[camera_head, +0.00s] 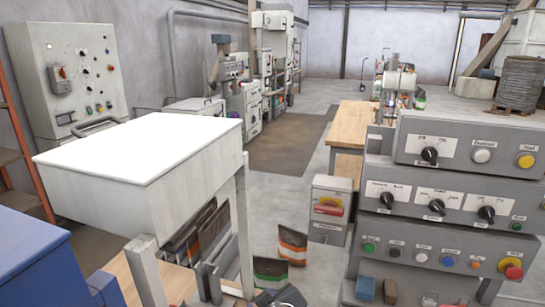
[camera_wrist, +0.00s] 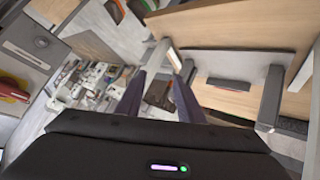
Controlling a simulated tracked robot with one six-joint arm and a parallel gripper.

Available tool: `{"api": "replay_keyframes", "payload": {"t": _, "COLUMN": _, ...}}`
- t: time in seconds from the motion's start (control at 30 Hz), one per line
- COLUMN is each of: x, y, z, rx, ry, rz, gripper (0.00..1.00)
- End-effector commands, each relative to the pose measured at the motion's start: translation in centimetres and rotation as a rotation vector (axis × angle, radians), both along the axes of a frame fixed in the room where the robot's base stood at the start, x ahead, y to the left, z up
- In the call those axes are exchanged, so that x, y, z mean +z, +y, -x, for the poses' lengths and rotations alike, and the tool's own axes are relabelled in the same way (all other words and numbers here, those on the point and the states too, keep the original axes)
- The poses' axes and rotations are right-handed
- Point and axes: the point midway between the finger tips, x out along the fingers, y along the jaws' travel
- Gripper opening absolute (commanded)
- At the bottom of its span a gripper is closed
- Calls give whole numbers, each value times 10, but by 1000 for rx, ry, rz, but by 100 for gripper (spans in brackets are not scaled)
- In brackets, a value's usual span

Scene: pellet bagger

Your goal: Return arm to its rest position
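My gripper (camera_wrist: 158,80) shows in the wrist view, with its dark body across the bottom of the picture. Its two dark fingers stand apart, with nothing visible held between them. Wooden boards and grey metal parts lie beyond the fingers in that view, and I cannot tell how far away they are. In the head view I cannot clearly make out the gripper. A dark and light shape at the bottom edge may be part of my arm. The arm's full pose is hidden.
A grey control panel (camera_head: 462,150) with knobs and buttons stands at right. A white-topped box (camera_head: 140,150) stands at left, with dark bags (camera_head: 205,235) under it. Bags with orange (camera_head: 292,243) and green bands stand between. Open floor (camera_head: 315,95) lies farther back.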

Motion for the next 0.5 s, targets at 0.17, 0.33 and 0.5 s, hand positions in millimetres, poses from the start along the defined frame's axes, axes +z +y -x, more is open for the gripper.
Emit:
{"api": "replay_keyframes", "payload": {"t": 0.17, "x": 0, "y": -1, "z": 28, "rx": -40, "ry": 167, "rz": -111, "gripper": 34}}
{"api": "replay_keyframes", "payload": {"t": 0.33, "x": 3, "y": -14, "z": 58, "rx": -109, "ry": 321, "rz": -172, "gripper": 34}}
{"api": "replay_keyframes", "payload": {"t": 0.5, "x": 11, "y": -38, "z": 89, "rx": -211, "ry": 458, "rz": -202, "gripper": 34}}
